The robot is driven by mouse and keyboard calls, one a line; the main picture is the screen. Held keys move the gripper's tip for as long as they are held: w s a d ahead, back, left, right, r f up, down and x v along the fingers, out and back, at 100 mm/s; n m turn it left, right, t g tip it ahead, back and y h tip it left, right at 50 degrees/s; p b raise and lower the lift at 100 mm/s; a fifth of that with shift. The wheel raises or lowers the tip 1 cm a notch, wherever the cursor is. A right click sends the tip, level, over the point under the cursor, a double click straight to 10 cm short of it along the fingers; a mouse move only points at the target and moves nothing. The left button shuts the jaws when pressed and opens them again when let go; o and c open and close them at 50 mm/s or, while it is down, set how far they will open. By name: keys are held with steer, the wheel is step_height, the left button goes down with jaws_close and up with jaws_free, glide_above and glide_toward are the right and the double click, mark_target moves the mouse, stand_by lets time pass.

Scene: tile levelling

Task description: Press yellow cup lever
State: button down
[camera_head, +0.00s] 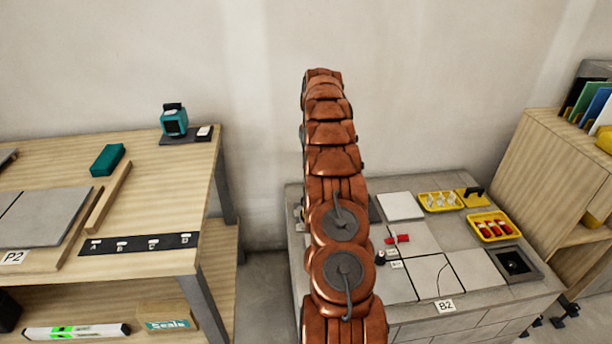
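A small yellow piece with a raised black handle or lever (474,194) sits at the back right of the grey tiled block, beside a yellow tray; it may be the yellow cup, but it is too small to be sure. My copper-coloured arm runs upright through the middle of the view and covers the left part of the tiled block. The end of the arm and my gripper cannot be made out.
The tiled block (470,307) bears a yellow tray of pale pieces (440,201), a yellow tray of red pieces (492,227), a red item (397,239) and a dark square tray (515,264). A wooden bench (150,218) stands left, a wooden shelf (535,152) right.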

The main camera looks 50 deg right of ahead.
mark_target(303, 197)
steer(key=f, duration=0.8)
steer(key=a+f, duration=0.1)
steer(key=f, duration=0.4)
steer(key=shift+w, duration=0.4)
steer(key=shift+f, duration=0.15)
steer(key=shift+a, duration=0.1)
steer(key=shift+w+a+f+g+h, duration=0.15)
steer(key=shift+a+f+g+h, duration=0.1)
steer(key=shift+f+g+h, duration=0.2)
steer(key=shift+d, duration=0.15)
steer(key=shift+r, duration=0.85)
